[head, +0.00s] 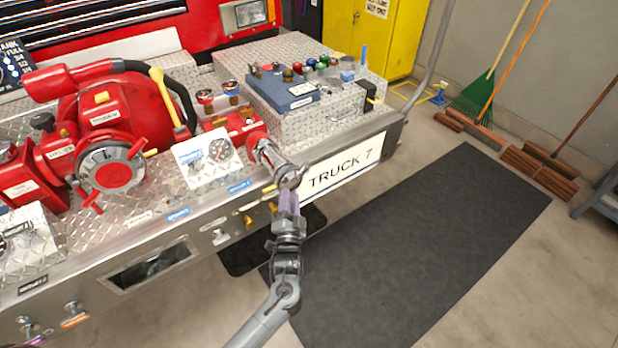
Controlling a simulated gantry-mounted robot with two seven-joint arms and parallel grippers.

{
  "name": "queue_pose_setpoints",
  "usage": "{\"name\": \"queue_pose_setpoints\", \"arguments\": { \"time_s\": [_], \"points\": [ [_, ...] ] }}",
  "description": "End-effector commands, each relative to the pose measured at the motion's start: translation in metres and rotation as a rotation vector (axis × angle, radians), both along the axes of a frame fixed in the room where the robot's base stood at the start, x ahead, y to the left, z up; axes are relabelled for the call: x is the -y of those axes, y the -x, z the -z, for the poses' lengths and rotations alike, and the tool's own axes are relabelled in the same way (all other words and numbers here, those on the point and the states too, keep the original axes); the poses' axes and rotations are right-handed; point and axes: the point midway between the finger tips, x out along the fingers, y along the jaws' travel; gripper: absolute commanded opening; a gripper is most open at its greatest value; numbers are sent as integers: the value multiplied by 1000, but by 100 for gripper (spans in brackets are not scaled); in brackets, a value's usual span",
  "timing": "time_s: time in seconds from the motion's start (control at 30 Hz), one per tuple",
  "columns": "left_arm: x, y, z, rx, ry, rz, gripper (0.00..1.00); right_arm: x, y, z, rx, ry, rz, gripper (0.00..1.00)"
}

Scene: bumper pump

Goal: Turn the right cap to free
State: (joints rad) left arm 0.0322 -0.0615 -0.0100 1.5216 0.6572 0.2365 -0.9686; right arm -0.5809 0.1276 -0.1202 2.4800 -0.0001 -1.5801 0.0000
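A red pump (120,110) stands on the diamond-plate bumper. At its right side a red pipe ends in a silver outlet with a round silver cap (289,177) that overhangs the bumper's front edge. My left gripper (288,203) is just below this cap, with its arm coming up from the bottom of the picture. The pale purple tip points up at the cap and seems to meet its lower edge; I cannot tell whether they touch. The finger gap is too small to make out. My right gripper is not in view.
A large grey cap with red handles (110,166) is on the pump's front. A white gauge panel (208,158) stands just left of the outlet. The TRUCK 7 plate (343,168) is to the right. A dark mat (430,240) covers clear floor; brooms lean at far right.

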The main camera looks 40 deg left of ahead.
Motion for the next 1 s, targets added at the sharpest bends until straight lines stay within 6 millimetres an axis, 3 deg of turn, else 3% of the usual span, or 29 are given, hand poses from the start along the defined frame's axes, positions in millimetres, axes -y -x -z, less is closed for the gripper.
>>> {"name": "queue_pose_setpoints", "arguments": {
  "time_s": [0.03, 0.17, 0.3, 0.67, 1.0],
  "points": [
    [1, -10, 26, 16, 8, -5, 34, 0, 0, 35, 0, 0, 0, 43],
    [4, -30, 37, 58, 23, -8, 34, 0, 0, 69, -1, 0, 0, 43],
    [6, -45, 35, 107, 32, -7, 34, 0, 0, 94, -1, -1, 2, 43],
    [0, -64, 24, 150, 35, -6, 34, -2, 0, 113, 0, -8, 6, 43],
    [-31, -103, 10, 151, 35, -7, 34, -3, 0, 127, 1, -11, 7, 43]
  ]
}}
